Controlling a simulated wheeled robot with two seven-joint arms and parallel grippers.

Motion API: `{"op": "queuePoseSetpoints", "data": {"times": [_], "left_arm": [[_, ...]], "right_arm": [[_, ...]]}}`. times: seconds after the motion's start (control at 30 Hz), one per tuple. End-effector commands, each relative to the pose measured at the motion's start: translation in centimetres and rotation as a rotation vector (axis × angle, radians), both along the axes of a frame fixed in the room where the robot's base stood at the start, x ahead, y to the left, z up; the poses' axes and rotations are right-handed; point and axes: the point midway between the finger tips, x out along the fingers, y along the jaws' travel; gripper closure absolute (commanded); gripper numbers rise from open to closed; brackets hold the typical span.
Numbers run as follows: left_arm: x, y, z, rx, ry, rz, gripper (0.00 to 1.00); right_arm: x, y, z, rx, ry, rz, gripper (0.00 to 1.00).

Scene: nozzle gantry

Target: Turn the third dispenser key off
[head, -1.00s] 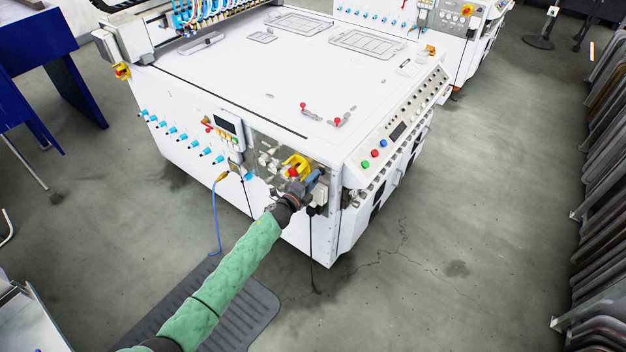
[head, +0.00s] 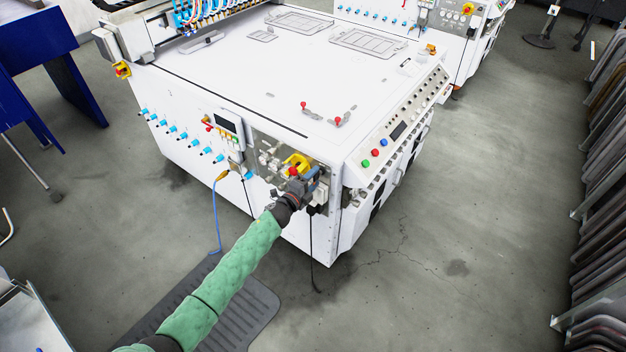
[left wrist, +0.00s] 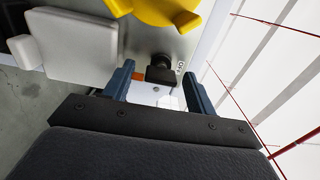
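A small black key (left wrist: 161,69) shows in the left wrist view on a grey metal panel (left wrist: 148,40), with a small label at its right whose text I cannot read surely. My left gripper (left wrist: 157,64) is open, its two blue-grey fingers on either side of the key, with visible gaps. I cannot tell whether either finger touches it. In the head view my left gripper (head: 308,182) is at the right end of the machine's front panel and hides the key there. My right gripper is not in view.
A yellow part (left wrist: 160,10) sits above the key, and a white box (left wrist: 78,45) is to its left. The white machine (head: 240,85) carries a row of blue-capped fittings (head: 182,136) and a small screen (head: 227,122). A blue hose (head: 215,215) hangs in front. Open floor lies to the right.

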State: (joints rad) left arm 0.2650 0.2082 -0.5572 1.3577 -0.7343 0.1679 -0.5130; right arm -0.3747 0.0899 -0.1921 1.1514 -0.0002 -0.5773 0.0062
Motion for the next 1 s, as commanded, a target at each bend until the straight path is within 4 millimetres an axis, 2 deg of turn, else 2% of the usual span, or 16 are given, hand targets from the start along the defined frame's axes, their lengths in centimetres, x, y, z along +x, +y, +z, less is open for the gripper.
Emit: {"op": "queuePoseSetpoints", "data": {"times": [0.23, 0.37, 0.47, 0.7, 1.0], "left_arm": [[-0.2, 0.1, 0.0, 0.000, -0.001, 0.000, 0.44], [-1.1, 0.9, -0.2, 0.002, -0.001, 0.000, 0.44], [-2.2, 1.7, -0.3, 0.002, 0.000, -0.001, 0.44], [-4.9, 3.6, -0.3, 0.002, -0.001, -0.001, 0.44], [-6.3, 4.6, 0.0, 0.000, 0.000, 0.000, 0.44]], "right_arm": [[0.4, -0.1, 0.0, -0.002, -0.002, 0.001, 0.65], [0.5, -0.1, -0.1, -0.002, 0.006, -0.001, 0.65], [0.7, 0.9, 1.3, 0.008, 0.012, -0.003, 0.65], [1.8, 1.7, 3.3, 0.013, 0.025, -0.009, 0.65], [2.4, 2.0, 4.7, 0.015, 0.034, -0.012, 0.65]]}}
